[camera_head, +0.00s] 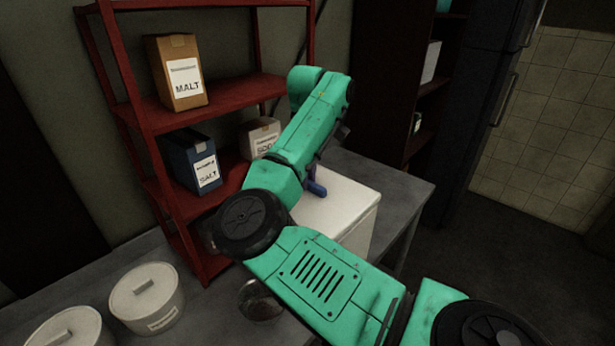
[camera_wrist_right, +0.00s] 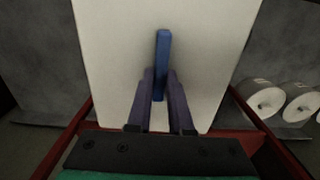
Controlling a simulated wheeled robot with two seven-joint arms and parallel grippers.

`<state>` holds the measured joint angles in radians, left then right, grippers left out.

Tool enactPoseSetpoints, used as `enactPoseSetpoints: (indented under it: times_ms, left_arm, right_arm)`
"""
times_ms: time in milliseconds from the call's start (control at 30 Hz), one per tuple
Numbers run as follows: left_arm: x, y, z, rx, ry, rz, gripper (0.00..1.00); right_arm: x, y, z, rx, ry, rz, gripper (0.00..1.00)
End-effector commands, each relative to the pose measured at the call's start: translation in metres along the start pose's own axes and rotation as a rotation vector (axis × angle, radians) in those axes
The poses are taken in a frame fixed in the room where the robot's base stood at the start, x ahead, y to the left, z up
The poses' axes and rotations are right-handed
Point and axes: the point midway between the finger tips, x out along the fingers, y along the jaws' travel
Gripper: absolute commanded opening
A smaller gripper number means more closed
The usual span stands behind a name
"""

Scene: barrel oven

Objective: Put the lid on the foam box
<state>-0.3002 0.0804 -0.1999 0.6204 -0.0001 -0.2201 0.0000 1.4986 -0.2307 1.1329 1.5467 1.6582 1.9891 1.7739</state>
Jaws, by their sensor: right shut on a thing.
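The white lid (camera_head: 345,200) with a blue handle (camera_head: 317,188) is at the foam box (camera_head: 361,238), on the grey table. My right gripper (camera_head: 311,176) is shut on the handle from above, mostly hidden behind my green arm. In the right wrist view, the purple fingers of this gripper (camera_wrist_right: 159,86) stand on both sides of the blue handle (camera_wrist_right: 162,50), over the white lid (camera_wrist_right: 215,60). The lid covers the view of the box's inside. I cannot tell whether the lid is fully seated or slightly above the rim. My left gripper is not in view.
A red shelf (camera_head: 235,89) with malt (camera_head: 178,75), salt (camera_head: 190,160) and another carton (camera_head: 259,138) stands close behind the box. White lidded tubs (camera_head: 146,298) and a glass jar (camera_head: 260,300) are at the front left. The grey table (camera_head: 410,187) is clear right of the box.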

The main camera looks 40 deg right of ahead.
Motion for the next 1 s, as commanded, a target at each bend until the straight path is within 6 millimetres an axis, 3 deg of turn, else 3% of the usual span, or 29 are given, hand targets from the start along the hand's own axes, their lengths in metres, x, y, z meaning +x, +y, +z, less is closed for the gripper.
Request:
enactPoseSetpoints:
  times_ms: [1000]
  left_arm:
    - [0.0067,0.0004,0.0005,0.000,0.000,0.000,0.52]
  right_arm:
    - [0.0033,-0.0002,-0.0001,0.000,0.001,0.000,0.00]
